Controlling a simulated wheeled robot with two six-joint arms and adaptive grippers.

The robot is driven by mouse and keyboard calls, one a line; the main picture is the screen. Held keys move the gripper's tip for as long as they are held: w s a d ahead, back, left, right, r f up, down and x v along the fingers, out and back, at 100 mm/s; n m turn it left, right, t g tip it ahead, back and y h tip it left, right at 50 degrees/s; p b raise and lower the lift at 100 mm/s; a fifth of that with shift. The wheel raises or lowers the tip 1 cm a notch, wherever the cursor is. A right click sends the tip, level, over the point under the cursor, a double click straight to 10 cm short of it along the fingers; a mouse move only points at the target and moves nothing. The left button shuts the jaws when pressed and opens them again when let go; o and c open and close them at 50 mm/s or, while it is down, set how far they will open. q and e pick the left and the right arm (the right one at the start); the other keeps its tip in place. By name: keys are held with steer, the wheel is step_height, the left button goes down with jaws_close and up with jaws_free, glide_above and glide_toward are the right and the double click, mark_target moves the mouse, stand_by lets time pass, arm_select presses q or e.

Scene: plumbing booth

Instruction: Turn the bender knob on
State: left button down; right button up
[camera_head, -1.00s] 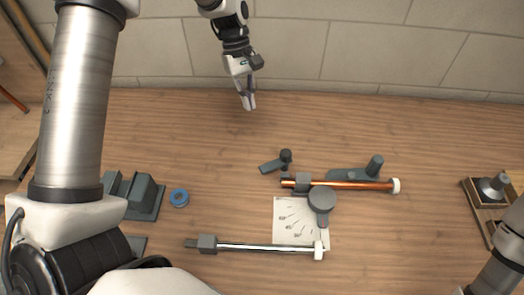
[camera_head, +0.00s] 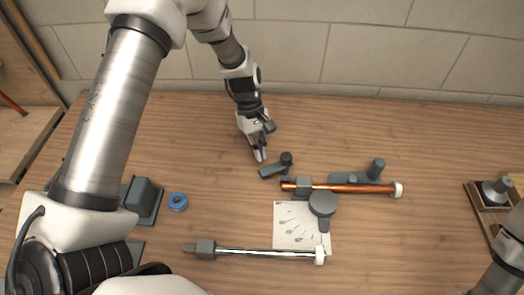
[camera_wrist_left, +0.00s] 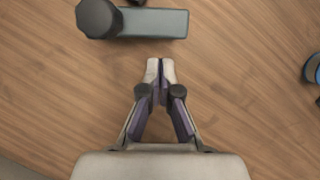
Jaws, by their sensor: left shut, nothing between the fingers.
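In the left wrist view the closed fingertips (camera_wrist_left: 160,63) point toward the flat bar. My right gripper is out of view.
A printed angle sheet (camera_head: 290,222) lies under the bender. A silver pipe (camera_head: 255,252) lies in front. A grey base with a post (camera_head: 376,168) stands to the right. Open table surrounds the left gripper.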

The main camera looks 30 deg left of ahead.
arm_select(q)
steer(key=shift+s+d+r, duration=0.15)
steer(key=shift+s+d, duration=0.5)
steer(key=shift+d, duration=0.1)
steer(key=shift+w, duration=0.1)
steer(key=shift+a, duration=0.1)
